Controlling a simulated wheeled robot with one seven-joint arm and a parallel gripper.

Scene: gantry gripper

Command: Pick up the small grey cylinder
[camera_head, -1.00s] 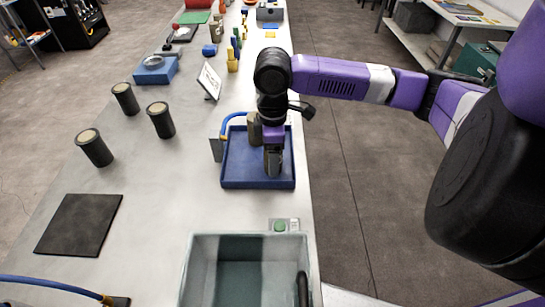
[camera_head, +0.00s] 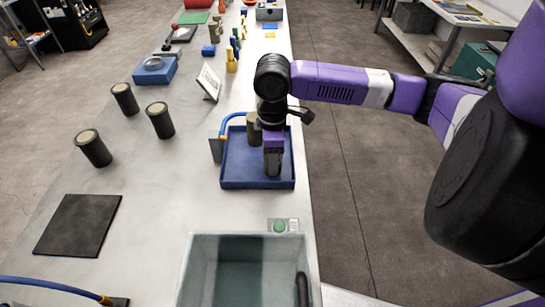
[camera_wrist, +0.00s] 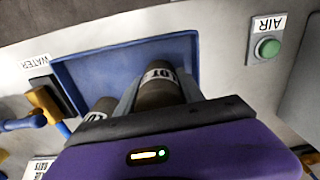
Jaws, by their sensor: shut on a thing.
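My gripper (camera_head: 273,166) points down over the blue tray (camera_head: 258,184) in the head view. It is shut on a dark grey-brown cylinder with a pale label (camera_wrist: 160,85), seen between the fingers in the wrist view. The cylinder's lower end is at or close to the tray floor; I cannot tell if it touches. A second similar cylinder (camera_head: 254,133) stands in the tray behind my gripper, and its top also shows in the wrist view (camera_wrist: 103,106). Which one is the small grey cylinder is hard to tell by size.
Several dark canisters (camera_head: 160,120) stand on the bench to the left, near a black mat (camera_head: 78,225). A grey bin (camera_head: 243,240) and a green button (camera_head: 279,226) are in front of the tray. A blue hose (camera_head: 233,117) arches at the tray's left edge.

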